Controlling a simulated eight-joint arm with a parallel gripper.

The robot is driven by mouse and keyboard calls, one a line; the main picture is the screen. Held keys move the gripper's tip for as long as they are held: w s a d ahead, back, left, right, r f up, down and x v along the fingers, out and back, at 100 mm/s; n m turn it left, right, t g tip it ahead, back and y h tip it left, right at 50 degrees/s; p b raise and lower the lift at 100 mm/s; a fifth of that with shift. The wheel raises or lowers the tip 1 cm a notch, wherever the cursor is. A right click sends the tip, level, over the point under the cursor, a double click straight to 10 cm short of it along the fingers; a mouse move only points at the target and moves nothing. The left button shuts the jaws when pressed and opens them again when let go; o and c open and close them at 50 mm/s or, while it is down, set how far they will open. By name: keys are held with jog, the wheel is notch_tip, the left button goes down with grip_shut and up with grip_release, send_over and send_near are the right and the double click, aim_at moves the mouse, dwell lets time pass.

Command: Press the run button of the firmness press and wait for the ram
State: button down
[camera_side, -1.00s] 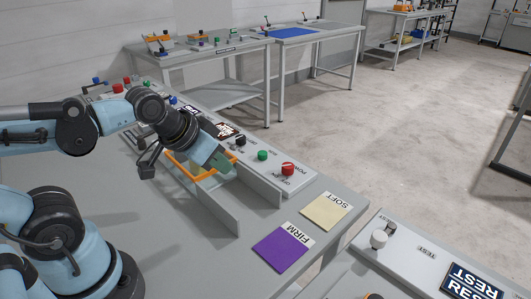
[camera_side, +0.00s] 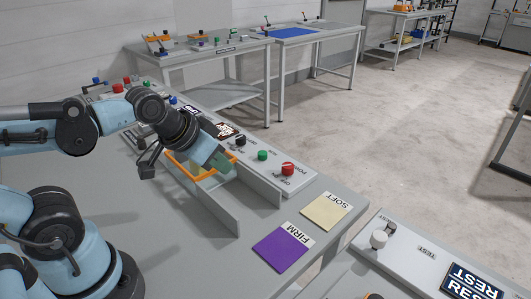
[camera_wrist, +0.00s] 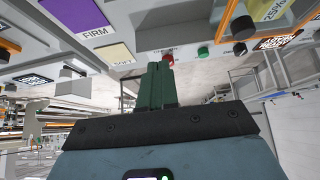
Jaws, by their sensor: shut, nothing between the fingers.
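The green run button (camera_side: 263,155) sits on the sloped grey panel of the firmness press, between a black knob (camera_side: 239,140) and the red power knob (camera_side: 288,168). It also shows in the wrist view (camera_wrist: 203,52), to the right of my fingertips and the red knob (camera_wrist: 167,57). My gripper (camera_side: 226,166) is over the press bay in the side view, left of the button and apart from it. Its green fingers (camera_wrist: 157,68) are shut and empty. An orange frame (camera_side: 176,165) is partly hidden behind my gripper; I cannot make out the ram.
Grey upright plates (camera_side: 258,186) flank the bay. A purple FIRM pad (camera_side: 282,252) and a pale yellow SOFT pad (camera_side: 326,211) lie at the bench's right. Another grey panel (camera_side: 408,258) is at lower right. The bench front is clear.

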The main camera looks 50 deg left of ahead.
jog(key=shift+w, duration=0.1)
jog(key=n+t+y, duration=0.2)
jog(key=n, duration=0.9)
send_over(260, 154)
jog(key=shift+r, duration=0.25)
jog(key=shift+f, duration=0.1)
jog(key=shift+f, duration=4.35)
jog(key=shift+f, duration=0.4)
